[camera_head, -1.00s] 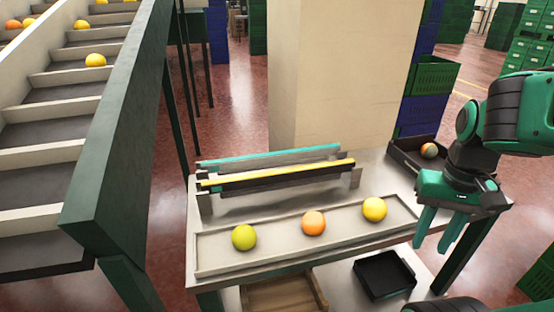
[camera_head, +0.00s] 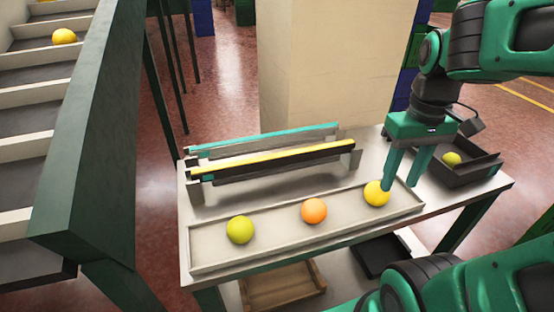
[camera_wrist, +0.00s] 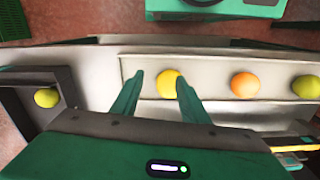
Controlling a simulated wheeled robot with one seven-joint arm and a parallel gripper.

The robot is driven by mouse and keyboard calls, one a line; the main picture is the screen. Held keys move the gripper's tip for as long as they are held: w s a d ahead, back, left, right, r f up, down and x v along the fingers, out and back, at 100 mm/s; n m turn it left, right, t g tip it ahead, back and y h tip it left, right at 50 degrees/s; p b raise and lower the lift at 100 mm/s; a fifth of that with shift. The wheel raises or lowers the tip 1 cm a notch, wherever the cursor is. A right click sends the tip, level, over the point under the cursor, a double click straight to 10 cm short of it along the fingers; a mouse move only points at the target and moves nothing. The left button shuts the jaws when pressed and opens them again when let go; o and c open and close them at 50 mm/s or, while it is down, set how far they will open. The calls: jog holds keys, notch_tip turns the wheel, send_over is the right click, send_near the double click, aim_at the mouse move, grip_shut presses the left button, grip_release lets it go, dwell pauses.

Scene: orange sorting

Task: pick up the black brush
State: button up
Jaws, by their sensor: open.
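Two long bars stand on metal end brackets at the back of the table. The front one has a yellow top strip and a dark, blackish side (camera_head: 275,162); it looks like the black brush, though bristles are too small to tell. Its yellow edge shows at lower right in the wrist view (camera_wrist: 292,148). The rear bar has a teal top (camera_head: 262,138). My gripper (camera_head: 402,182) is open, to the right of the bars, over the right end of the pale tray (camera_head: 240,262). Its fingers sit around or above a yellow fruit (camera_head: 377,193); contact cannot be told.
An orange fruit (camera_head: 314,211) and a yellow-green fruit (camera_head: 239,230) lie in the pale tray. A black bin (camera_head: 470,176) holding one yellow-green fruit (camera_head: 451,159) stands at the table's right. A beige pillar (camera_head: 325,75) rises behind the bars. A sorting conveyor (camera_head: 85,130) is at left.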

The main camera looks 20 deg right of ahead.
jog(key=w+a+r+n, duration=0.6)
jog(key=w+a+n, duration=0.1)
jog(key=w+n, duration=0.35)
notch_tip(320, 180, up, 3)
jog(key=n, duration=0.9)
send_over(297, 151)
notch_tip(297, 151, down, 10)
jog(key=shift+a, duration=0.1)
jog(key=shift+c, duration=0.3)
grip_shut()
